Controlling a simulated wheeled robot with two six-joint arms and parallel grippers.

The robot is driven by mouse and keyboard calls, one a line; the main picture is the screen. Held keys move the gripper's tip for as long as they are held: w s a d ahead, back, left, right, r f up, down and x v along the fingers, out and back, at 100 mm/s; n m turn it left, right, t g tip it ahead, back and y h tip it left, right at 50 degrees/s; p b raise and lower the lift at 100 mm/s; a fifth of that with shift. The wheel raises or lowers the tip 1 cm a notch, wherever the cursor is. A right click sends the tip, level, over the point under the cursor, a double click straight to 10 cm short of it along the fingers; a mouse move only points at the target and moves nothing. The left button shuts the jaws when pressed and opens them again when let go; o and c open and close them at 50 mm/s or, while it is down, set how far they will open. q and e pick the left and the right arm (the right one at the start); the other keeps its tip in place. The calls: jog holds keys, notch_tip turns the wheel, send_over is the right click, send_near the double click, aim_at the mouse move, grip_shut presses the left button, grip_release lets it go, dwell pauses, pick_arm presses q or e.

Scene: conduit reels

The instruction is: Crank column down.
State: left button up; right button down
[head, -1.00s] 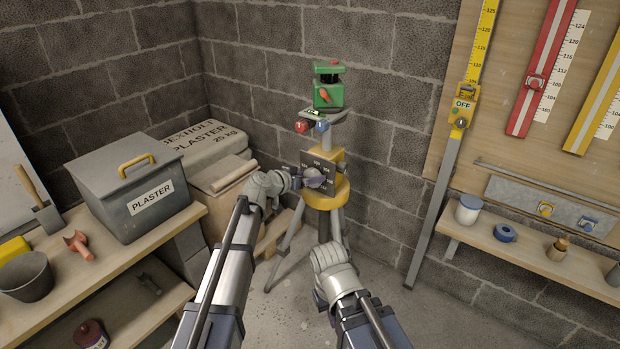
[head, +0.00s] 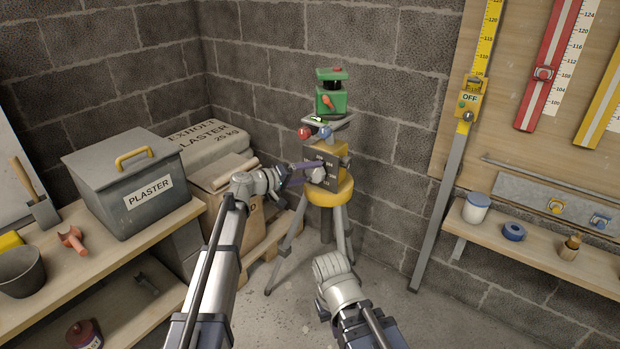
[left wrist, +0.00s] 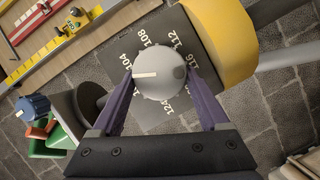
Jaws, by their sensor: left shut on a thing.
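The tripod stands at the wall, with a yellow collar (head: 331,196) and a dark dial plate (head: 324,184) with a grey knob (head: 317,174). Above it, a short column carries a small platform (head: 340,121) with a green laser unit (head: 331,101). My left gripper (head: 311,174) is shut on the grey knob. In the left wrist view, the purple fingers (left wrist: 156,86) lie on both sides of the knob (left wrist: 158,70). Its white line points left, near 104; numbers from 104 to 124 ring the plate (left wrist: 135,42). My right gripper's fingers are not visible.
A grey plaster box (head: 130,182) stands on the left bench, with a plaster bag (head: 208,146) behind. A yellow levelling staff (head: 464,130) leans at the right by a shelf (head: 530,252). My right arm is low in front, over open floor.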

pick_arm(q)
jog(key=shift+f+n+h+b, duration=0.15)
jog(key=shift+n+h+b, duration=0.2)
jog(key=shift+n+b, duration=0.5)
jog(key=shift+f+n+h+b, duration=0.15)
jog(key=shift+n+h+b, duration=0.2)
jog(key=shift+n+b, duration=0.45)
jog(key=shift+n, duration=0.35)
jog(key=o, duration=1.2)
jog(key=shift+a, duration=0.1)
jog(key=shift+o, duration=0.2)
jog(key=shift+t, duration=0.3)
jog(key=v, duration=0.7)
jog(key=shift+s+a, duration=0.2)
jog(key=shift+a, duration=0.15)
